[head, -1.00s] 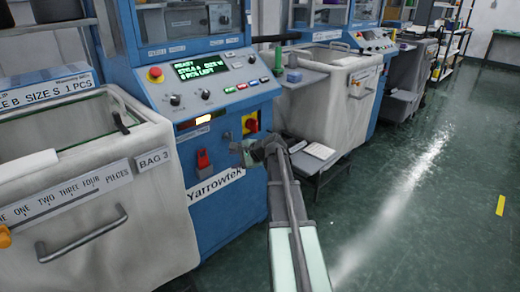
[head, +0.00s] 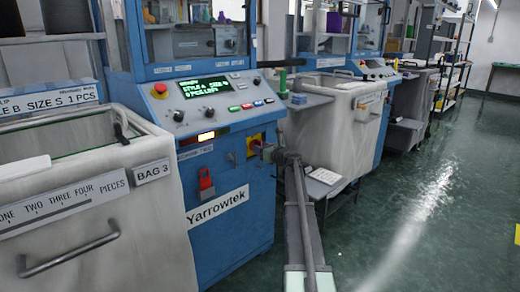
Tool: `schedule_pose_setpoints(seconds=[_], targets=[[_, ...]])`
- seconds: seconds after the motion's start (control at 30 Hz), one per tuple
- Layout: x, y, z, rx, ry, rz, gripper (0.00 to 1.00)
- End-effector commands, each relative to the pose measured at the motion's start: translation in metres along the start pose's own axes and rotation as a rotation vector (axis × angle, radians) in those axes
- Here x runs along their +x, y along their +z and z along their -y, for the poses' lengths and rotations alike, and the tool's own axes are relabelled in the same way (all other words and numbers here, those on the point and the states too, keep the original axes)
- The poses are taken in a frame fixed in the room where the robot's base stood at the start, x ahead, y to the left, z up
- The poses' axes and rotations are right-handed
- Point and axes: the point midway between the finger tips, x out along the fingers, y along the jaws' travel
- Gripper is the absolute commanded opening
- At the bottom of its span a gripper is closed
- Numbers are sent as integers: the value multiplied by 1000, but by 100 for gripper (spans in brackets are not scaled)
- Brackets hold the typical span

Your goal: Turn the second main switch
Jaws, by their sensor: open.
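The knob's exact angle is too small to read.
A red padlock-like part (head: 206,183) hangs on the machine front to the left. A grey bin (head: 95,190) labelled BAG 3 stands at left. Another bin (head: 335,125) and a low shelf with a white pad (head: 325,177) are at right.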

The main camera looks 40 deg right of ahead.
Motion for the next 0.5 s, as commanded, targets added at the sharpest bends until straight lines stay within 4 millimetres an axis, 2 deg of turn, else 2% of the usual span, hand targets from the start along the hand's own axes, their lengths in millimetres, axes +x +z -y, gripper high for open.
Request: schedule_pose_setpoints(seconds=[0.1,0.3,0.37,0.5], targets=[[8,0,0,0,1,0,44],[8,0,-1,-1,1,0,44],[8,0,-1,-1,1,0,36],[8,0,-1,-1,1,0,14]])
